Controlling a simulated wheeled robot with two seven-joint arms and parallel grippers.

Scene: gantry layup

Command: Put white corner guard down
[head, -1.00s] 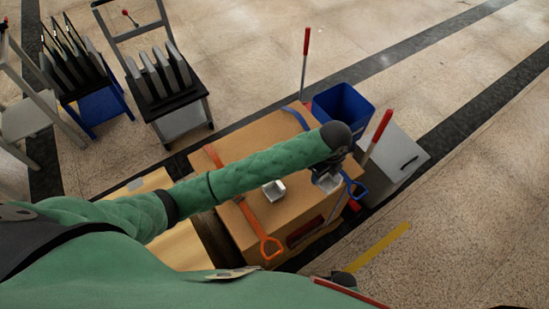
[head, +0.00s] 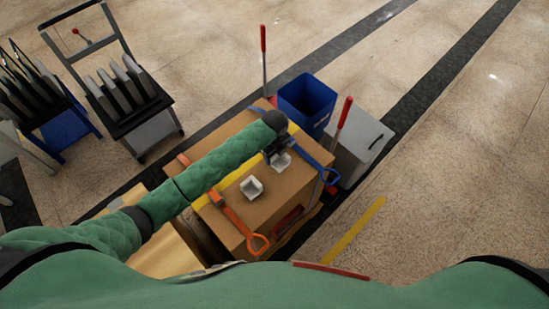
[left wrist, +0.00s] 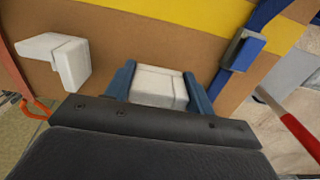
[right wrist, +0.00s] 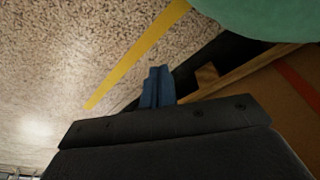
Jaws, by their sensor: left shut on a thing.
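My left gripper (head: 276,153) is shut on a white corner guard (head: 281,161) over the far right part of the cardboard box top (head: 231,228). In the left wrist view the held guard (left wrist: 158,86) sits between the blue fingers, close to the cardboard; I cannot tell whether it touches. A second white corner guard (head: 251,188) rests on the box to its left, and also shows in the left wrist view (left wrist: 60,58). My right gripper (right wrist: 158,90) has its blue fingers together, with nothing between them, above the floor beside the box.
An orange strap (head: 232,218) and a blue strap (head: 312,150) cross the box. A blue bin (head: 306,101), a grey case (head: 357,148) and red-handled poles stand beyond it. A cart with grey panels (head: 135,108) stands at the back left. Floor to the right is open.

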